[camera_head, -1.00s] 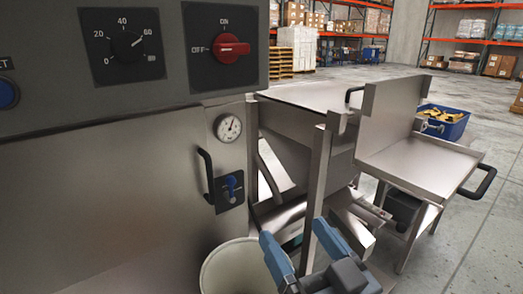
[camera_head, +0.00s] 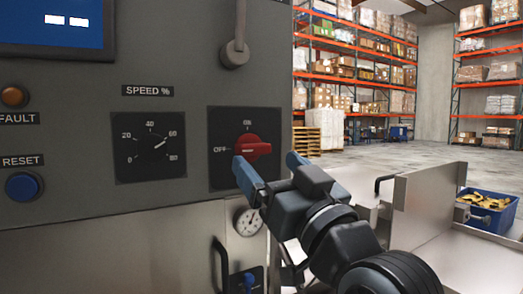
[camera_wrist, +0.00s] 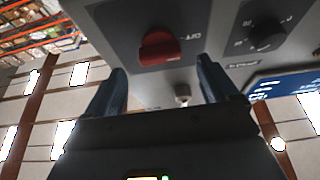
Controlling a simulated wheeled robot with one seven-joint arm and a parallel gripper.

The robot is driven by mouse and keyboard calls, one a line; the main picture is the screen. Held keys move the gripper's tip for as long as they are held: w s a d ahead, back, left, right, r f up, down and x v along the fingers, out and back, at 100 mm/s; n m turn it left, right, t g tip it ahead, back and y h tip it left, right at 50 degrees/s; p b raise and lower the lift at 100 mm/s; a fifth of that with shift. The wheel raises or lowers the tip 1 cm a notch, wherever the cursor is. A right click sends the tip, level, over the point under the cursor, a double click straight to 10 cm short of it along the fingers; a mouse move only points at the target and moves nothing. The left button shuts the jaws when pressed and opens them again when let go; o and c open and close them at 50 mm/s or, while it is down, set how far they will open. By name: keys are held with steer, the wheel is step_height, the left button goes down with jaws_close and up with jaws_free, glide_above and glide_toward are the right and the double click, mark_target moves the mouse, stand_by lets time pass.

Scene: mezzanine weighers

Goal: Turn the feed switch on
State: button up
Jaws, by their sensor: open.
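The feed switch is a red rotary knob (camera_head: 253,148) on a black plate marked ON at the top and OFF at the left. Its handle lies roughly level, with its pale line towards OFF. My gripper (camera_head: 266,162) is open just below and in front of the knob in the head view, its blue fingers apart. In the wrist view the knob (camera_wrist: 160,48) shows beyond and between the two open fingers (camera_wrist: 160,85). Nothing is between the fingers, and I see no contact with the knob.
The grey panel also bears a speed dial (camera_head: 151,146), a blue reset button (camera_head: 22,186), an orange fault lamp (camera_head: 13,96) and a lever (camera_head: 235,52) above the switch. A gauge (camera_head: 248,221) sits below.

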mark_target(257, 151)
steer(key=shift+p+x, duration=0.35)
steer(key=shift+x, duration=2)
steer(key=c, duration=1.1)
